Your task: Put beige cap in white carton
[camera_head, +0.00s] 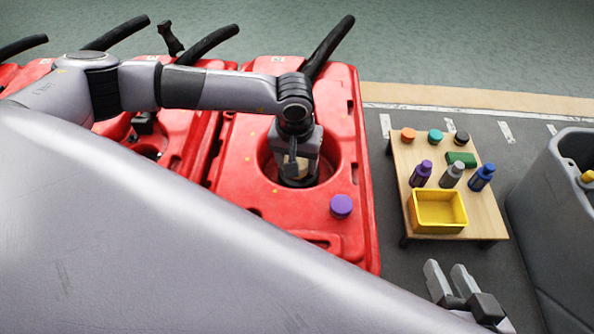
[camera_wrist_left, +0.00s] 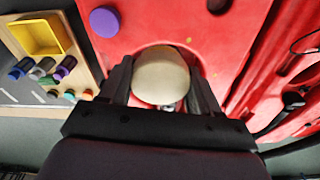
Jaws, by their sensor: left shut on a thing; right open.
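The beige cap (camera_wrist_left: 160,76) is a round pale disc between the fingers of my left gripper (camera_wrist_left: 160,92) in the left wrist view. In the head view my left gripper (camera_head: 297,176) points down at the round recess of a red tank (camera_head: 272,215), shut on the cap; a small pale part of the cap (camera_head: 302,168) shows there. Whether the cap still touches the tank is hidden. My right gripper (camera_head: 447,276) is open and empty at the lower right, in front of the small table. No white carton shows in either view.
A purple cap (camera_head: 341,206) sits on the red tank. A wooden table (camera_head: 479,212) holds a yellow bin (camera_head: 438,226), several bottles, a green block (camera_head: 461,159) and orange, teal and black caps. A grey tank (camera_head: 555,215) stands at the right. Black hoses rise behind.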

